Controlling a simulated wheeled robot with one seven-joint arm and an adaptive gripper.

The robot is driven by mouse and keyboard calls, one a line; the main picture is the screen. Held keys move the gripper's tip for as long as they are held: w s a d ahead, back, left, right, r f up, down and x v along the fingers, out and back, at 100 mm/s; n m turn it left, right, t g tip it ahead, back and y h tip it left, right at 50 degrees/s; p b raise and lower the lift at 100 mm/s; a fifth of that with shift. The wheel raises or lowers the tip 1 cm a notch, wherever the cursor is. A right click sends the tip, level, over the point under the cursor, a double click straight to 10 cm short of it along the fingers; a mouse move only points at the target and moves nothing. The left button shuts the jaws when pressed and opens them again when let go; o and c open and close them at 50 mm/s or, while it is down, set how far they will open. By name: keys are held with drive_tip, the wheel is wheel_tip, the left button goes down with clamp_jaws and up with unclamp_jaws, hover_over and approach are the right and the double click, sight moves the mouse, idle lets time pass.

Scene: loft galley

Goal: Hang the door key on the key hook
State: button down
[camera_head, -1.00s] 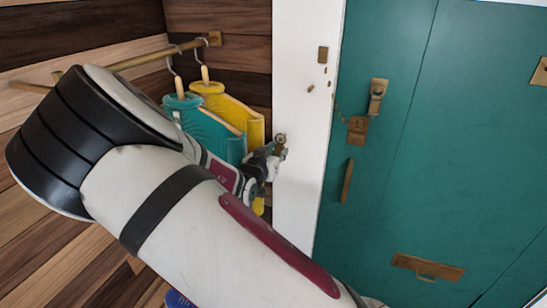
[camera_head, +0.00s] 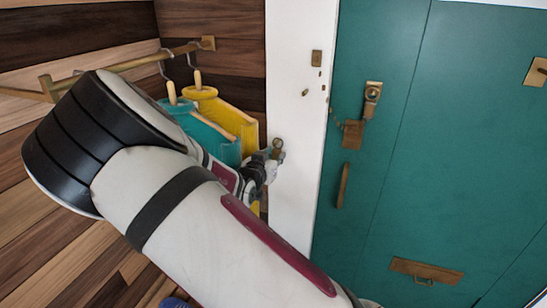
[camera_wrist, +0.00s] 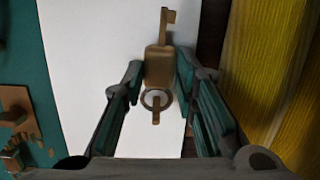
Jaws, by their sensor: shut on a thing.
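The brass door key (camera_wrist: 158,65) is between the two fingertips of my gripper (camera_wrist: 159,72) in the wrist view. Its toothed end points to the top of the picture, and a round ring shows at its lower end. In the head view my gripper (camera_head: 262,170) is in front of the white post, with a brass round part of the key (camera_head: 277,145) showing at its tip. Small brass fittings, including a plate (camera_head: 316,58) and a small knob (camera_head: 305,93), are higher on the post. I cannot tell which is the key hook.
A teal door (camera_head: 410,180) with brass fittings stands right of the white post (camera_head: 293,200). My arm covers much of the lower left.

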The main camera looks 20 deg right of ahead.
drive_tip(key=c, duration=1.2)
unclamp_jaws()
